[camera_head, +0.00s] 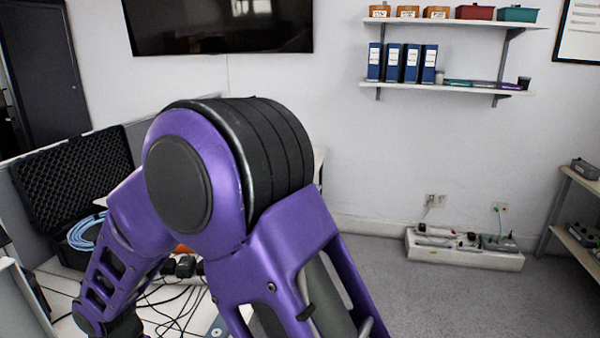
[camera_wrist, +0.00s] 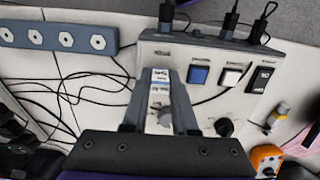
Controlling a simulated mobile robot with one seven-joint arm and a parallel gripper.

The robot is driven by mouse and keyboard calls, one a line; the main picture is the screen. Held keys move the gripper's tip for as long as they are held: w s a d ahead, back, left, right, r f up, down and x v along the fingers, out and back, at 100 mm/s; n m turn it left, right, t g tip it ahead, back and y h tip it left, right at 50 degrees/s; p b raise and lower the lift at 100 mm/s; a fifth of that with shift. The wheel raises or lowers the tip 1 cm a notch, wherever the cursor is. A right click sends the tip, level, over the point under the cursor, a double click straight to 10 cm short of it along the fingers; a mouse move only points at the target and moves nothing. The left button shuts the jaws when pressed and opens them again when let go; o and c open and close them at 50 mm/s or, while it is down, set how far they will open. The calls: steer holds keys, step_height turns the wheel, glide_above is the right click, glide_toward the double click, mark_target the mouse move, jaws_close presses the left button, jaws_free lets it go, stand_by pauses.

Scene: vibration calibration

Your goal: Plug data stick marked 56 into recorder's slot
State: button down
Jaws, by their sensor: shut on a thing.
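In the wrist view, my gripper (camera_wrist: 161,73) is shut on a small white and blue data stick (camera_wrist: 160,78). The stick's marking is too small to read. Both fingers reach over the left part of a pale grey box with buttons and a knob, which looks like the recorder (camera_wrist: 230,98). The fingers and stick hide part of its face. I cannot make out the slot or tell whether the stick touches the box. In the head view my own arm hides the gripper, stick and recorder.
In the wrist view, black plugs with cables (camera_wrist: 230,22) rise from the box's far edge. A blue-grey bar with white hexagons (camera_wrist: 66,39) lies at upper left, loose black cables (camera_wrist: 65,90) below it. An orange device (camera_wrist: 266,157) stands at lower right.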

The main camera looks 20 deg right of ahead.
steer(key=shift+s+f, duration=0.1)
stand_by(0.6)
steer(key=c, duration=0.6)
jaws_free()
steer(key=shift+r+p, duration=1.85)
steer(key=shift+r, duration=0.7)
steer(key=shift+r, duration=0.1)
